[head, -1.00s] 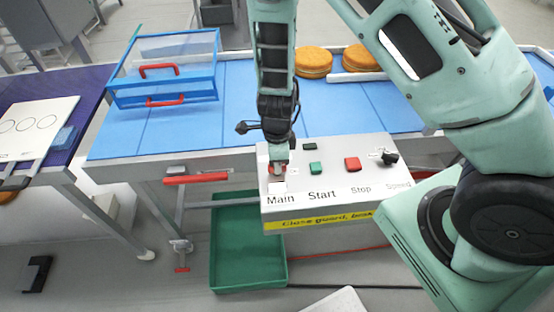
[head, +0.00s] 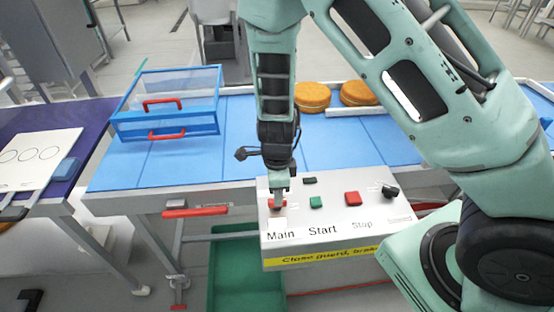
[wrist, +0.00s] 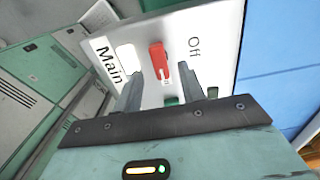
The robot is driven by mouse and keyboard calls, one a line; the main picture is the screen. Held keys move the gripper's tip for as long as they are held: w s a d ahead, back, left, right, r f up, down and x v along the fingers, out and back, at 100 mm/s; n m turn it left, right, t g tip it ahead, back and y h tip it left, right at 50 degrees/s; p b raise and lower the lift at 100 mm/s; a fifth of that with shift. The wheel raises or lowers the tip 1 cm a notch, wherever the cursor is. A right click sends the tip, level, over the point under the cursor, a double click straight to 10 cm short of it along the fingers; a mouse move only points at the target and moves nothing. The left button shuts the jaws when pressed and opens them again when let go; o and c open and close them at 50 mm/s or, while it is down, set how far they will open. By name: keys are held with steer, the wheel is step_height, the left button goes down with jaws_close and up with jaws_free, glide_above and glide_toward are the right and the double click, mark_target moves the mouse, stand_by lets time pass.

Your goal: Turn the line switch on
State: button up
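The line switch is the red lever (wrist: 158,60) on the grey-white control panel (wrist: 215,35), between the words "Main" and "Off" in the wrist view. In the head view a bit of its red (head: 285,203) shows above the "Main" label, mostly behind my gripper. My gripper (wrist: 160,88) is open in the wrist view, one finger on each side of the lever's near end. Nothing is clearly clamped, and I cannot tell whether a finger touches it. In the head view my gripper (head: 279,202) points down at the panel's left end.
The panel also carries a green Start button (head: 316,202), a red Stop button (head: 353,198) and a black knob (head: 390,192). Behind it lie a blue conveyor (head: 200,160), a blue-framed guard box (head: 168,122) with red handles and brown rounds (head: 312,97). A green crate (head: 235,270) stands below.

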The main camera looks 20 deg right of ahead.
step_height(320, 180, up, 15)
steer(key=shift+f+p, duration=0.2)
steer(key=shift+p, duration=0.15)
stand_by(0.3)
steer(key=s+a+f+n+b, duration=0.1)
steer(key=s+a+n+b, duration=0.2)
steer(key=s+n+b, duration=0.3)
steer(key=s+a+f+n+b, duration=0.2)
steer(key=s+n+b, duration=0.4)
steer(key=s+n, duration=0.8)
steer(key=a+n, duration=0.1)
steer(key=n, duration=0.8)
steer(key=shift+a+f+n+y+b, duration=0.2)
steer(key=shift+f+n+y+b, duration=0.05)
steer(key=shift+n+y+b, duration=0.05)
